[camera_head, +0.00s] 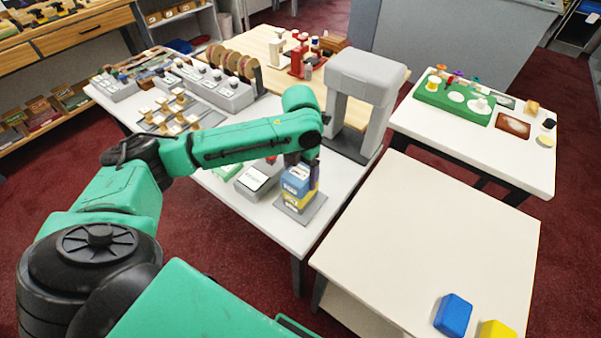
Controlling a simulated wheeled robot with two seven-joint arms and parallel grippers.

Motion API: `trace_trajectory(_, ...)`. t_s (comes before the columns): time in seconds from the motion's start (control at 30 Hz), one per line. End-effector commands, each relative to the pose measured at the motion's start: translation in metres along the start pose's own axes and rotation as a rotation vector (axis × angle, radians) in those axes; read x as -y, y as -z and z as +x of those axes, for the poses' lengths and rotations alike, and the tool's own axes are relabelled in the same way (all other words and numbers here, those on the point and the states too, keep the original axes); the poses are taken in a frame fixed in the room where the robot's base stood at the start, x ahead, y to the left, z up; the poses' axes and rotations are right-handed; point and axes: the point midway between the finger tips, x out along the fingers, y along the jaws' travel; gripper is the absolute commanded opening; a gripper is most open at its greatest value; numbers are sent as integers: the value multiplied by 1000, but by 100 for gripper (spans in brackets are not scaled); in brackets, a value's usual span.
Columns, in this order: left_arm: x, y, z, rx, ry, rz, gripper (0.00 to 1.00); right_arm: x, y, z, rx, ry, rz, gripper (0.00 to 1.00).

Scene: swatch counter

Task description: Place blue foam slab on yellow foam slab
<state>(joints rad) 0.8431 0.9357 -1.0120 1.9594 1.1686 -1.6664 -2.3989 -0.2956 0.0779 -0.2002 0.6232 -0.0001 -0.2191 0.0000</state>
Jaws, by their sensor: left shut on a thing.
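A blue foam slab (295,182) is between the fingers of my left gripper (302,172), which points down and is shut on it. The blue slab is right above a yellow foam slab (293,203) and appears to touch it; the arm and fingers hide part of both. The yellow slab sits on a grey square plate (302,216) at the near end of the white table. Another blue block (453,315) and another yellow block (496,330) lie on the cream table at the lower right. My right gripper is not in view.
A grey arch (366,80) stands close behind the gripper. A grey box with a white label (256,180) is left of the plate. The cream table (430,220) is mostly bare. A gap separates it from the white table (250,217).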

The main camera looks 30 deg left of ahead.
Motion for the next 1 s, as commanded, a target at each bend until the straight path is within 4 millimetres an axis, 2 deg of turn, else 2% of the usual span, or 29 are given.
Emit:
trace_trajectory(0.17, 0, 0, 0, 0, 1, 0, 27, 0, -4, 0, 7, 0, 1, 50)
trace_trajectory(0.2, 0, 0, 1, 0, 1, 0, 88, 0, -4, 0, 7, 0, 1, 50)
trace_trajectory(0.23, 0, 0, 1, 0, 1, 0, 99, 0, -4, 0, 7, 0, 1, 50)
trace_trajectory(0.47, 0, 0, 0, 1, 1, 0, 100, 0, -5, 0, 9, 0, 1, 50)
trace_trajectory(0.57, 0, -1, -7, 4, 2, 0, 100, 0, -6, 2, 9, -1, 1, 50)
trace_trajectory(0.67, 0, -1, -26, 6, 1, 0, 100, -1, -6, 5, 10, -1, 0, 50)
trace_trajectory(0.9, 1, -2, -92, 6, 2, -1, 100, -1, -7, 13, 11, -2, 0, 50)
trace_trajectory(1.0, 1, -1, -110, 4, 2, 0, 100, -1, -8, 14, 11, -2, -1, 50)
